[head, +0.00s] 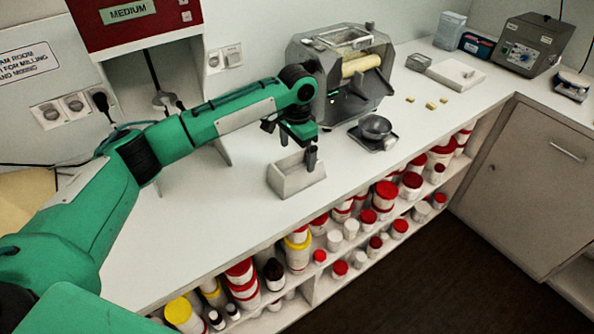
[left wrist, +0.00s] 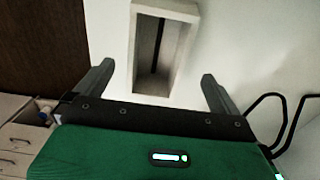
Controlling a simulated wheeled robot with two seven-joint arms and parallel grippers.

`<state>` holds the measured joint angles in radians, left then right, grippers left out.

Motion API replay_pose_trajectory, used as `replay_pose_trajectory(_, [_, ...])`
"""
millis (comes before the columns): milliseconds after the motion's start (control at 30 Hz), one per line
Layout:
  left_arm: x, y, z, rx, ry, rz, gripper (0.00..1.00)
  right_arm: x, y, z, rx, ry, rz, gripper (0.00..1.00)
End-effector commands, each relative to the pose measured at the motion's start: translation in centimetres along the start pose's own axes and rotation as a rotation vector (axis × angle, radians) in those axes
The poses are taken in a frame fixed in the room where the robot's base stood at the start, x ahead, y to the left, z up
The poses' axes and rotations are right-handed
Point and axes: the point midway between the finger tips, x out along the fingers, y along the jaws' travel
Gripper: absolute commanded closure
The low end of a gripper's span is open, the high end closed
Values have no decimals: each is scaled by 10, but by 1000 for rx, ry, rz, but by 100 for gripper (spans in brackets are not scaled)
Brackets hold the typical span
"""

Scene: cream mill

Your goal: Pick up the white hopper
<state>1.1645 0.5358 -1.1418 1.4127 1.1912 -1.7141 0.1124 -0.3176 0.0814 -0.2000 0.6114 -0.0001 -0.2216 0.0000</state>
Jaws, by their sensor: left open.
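The white hopper (head: 290,183) is an open-topped, pale box with sloping sides. It stands on the white counter near the front edge. In the left wrist view the hopper (left wrist: 187,12) lies ahead, roughly between my two spread fingers, with a dark slot inside it. My left gripper (head: 300,150) is at the hopper's back and top side in the head view. In the left wrist view my left gripper (left wrist: 155,82) is open with nothing between its fingers. I cannot tell whether a finger touches the hopper. My right gripper is not in view.
A grey mill machine (head: 340,70) stands behind the hopper. Shelves of red-lidded jars (head: 385,195) are below the counter (head: 215,215), whose front edge is close.

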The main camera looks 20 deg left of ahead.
Motion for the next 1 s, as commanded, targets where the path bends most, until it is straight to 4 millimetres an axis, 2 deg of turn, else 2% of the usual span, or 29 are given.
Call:
replay_pose_trajectory(200, [15, 1, 2, 0, -2, 1, 0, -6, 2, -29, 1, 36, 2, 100])
replay_pose_trajectory(300, [29, 4, 4, 1, -3, 1, 0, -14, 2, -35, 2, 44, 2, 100])
replay_pose_trajectory(500, [55, 4, 5, 1, -2, -1, 0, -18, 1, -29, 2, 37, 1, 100])
replay_pose_trajectory(767, [60, 4, 4, 1, 1, -1, 0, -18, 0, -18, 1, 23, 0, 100])
replay_pose_trajectory(867, [60, 4, 4, 1, 0, -1, 16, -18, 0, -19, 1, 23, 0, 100])
replay_pose_trajectory(1000, [60, 5, 4, 1, 0, -1, 43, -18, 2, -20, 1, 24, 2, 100])
